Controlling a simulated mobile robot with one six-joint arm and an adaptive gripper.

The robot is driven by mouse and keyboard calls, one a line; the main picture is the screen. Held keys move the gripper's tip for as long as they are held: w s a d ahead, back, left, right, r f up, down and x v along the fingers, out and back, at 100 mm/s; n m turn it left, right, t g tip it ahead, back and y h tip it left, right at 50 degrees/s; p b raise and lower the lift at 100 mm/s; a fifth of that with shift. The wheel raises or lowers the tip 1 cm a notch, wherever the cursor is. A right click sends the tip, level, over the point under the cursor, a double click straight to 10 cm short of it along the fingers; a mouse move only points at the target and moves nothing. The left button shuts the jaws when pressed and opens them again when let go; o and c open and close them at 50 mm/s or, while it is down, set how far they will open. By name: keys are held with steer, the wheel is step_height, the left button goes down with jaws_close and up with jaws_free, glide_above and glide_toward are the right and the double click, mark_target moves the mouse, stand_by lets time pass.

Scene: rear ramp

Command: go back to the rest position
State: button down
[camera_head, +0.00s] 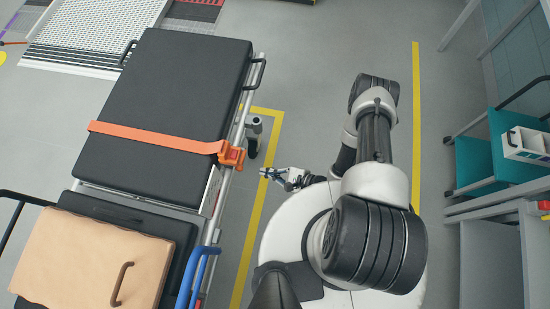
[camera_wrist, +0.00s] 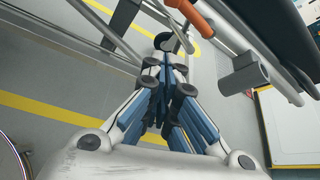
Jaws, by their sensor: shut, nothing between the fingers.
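My gripper (camera_head: 264,172) is beside the right side of the stretcher, in front of my white base, in the head view. In the wrist view my gripper (camera_wrist: 168,75) has its fingers together, with nothing between them. The stretcher (camera_head: 170,85) has a black pad, with an orange strap (camera_head: 150,137) across it and an orange buckle (camera_head: 231,155) at its right edge. The gripper looks apart from the stretcher in the head view. The wrist view shows stretcher rails (camera_wrist: 285,82) close beyond and to the right of the fingers.
A tan cushion or case (camera_head: 85,255) with a handle lies on the stretcher's near end, by a blue bent handle (camera_head: 200,272). A teal cart (camera_head: 510,150) and grey cabinet (camera_head: 490,255) stand at the right. Grey floor with yellow lines (camera_head: 416,120) lies between.

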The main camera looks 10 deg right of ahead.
steer(key=shift+v, duration=1.35)
steer(key=w+d+r+n+g+h, duration=0.1)
steer(key=w+d+r+n+h, duration=0.5)
steer(key=w+d, duration=0.7)
steer(key=w+d+r+n+h, duration=0.2)
steer(key=r, duration=0.5)
steer(key=w+d+r+n+h, duration=0.1)
steer(key=w+d+r+n, duration=0.15)
steer(key=r, duration=0.45)
steer(key=w+d+r+n+h, duration=0.1)
steer(key=w+d+r+h, duration=0.15)
steer(key=r, duration=0.45)
steer(key=s+a+r+n+h, duration=0.1)
steer(key=s+r, duration=0.3)
steer(key=r, duration=0.6)
steer(key=s+a+r+n+h, duration=0.15)
steer(key=s+r, duration=0.25)
steer(key=r, duration=0.5)
steer(key=s+a+r+n+y, duration=0.1)
steer(key=s+a+r, duration=0.3)
steer(key=s, duration=0.5)
steer(key=s+a+r+n+g+y, duration=0.1)
steer(key=s+a+r+n, duration=0.3)
steer(key=s, duration=0.5)
steer(key=shift+s+y, duration=0.25)
steer(key=shift+y, duration=0.25)
